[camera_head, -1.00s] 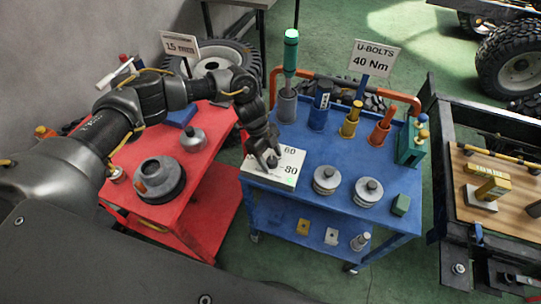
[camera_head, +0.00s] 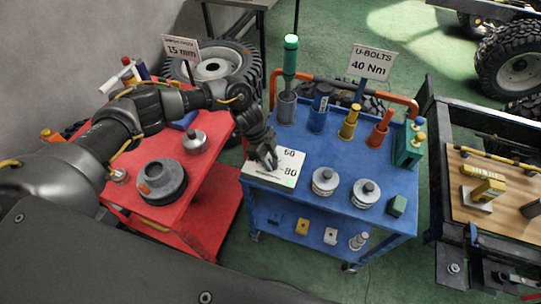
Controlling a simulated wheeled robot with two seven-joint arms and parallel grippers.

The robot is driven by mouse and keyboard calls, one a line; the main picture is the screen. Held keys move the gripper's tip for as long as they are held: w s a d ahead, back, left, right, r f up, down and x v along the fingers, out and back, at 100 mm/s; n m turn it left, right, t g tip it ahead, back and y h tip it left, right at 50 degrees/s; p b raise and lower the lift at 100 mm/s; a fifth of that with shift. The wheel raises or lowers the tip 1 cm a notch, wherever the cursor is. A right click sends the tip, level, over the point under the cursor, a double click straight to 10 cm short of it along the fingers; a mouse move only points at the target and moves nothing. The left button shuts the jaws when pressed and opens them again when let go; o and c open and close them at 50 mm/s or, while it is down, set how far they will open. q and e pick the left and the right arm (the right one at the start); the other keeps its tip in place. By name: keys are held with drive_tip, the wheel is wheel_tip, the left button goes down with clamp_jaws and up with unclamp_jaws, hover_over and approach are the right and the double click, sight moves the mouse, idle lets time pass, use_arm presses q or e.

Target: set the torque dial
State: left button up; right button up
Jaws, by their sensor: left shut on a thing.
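The torque dial box (camera_head: 257,176) is a white block with dark numbers on the near left corner of the blue cart's top. A "60" and what looks like "80" can be read, and a small green light shows near its front right corner. My left gripper (camera_head: 267,163) points down over the box and is shut on the dial knob, which its fingers mostly hide. I cannot tell where the dial points. A sign (camera_head: 372,62) behind the cart reads "U-BOLTS 40 Nm". My right gripper is out of view.
The blue cart (camera_head: 325,165) also holds a green-handled tool (camera_head: 290,60), several coloured holders, two round metal pieces and a green block (camera_head: 398,205). A red cart (camera_head: 205,215) stands left, under my left arm. A wood-topped bench (camera_head: 500,215) is at right.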

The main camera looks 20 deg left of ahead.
use_arm(q)
drive_tip(key=n+p, duration=0.2)
drive_tip(key=n+t+p, duration=0.1)
drive_tip(key=n+p, duration=0.1)
drive_tip(key=p, duration=0.1)
drive_tip(key=n+t+p, duration=0.1)
drive_tip(key=n+p, duration=0.1)
drive_tip(key=shift+s+r+p, duration=0.25)
drive_tip(key=shift+p, duration=0.1)
drive_tip(key=shift+f+n+t+y+p, duration=0.1)
drive_tip(key=shift+n+t+y+p, duration=0.25)
drive_tip(key=shift+n+p, duration=0.45)
drive_tip(key=shift+d+f+n+t+p, duration=0.1)
drive_tip(key=shift+n+t+p, duration=0.3)
drive_tip(key=shift+n, duration=0.7)
drive_tip(key=o, duration=1)
drive_tip(key=shift+y, duration=0.25)
drive_tip(key=shift+s+r, duration=0.1)
drive_tip(key=shift+r, duration=0.4)
drive_tip(key=v, duration=0.9)
drive_tip(key=shift+s+a+r, duration=0.15)
drive_tip(key=shift+a+r, duration=0.1)
drive_tip(key=shift+a, duration=0.1)
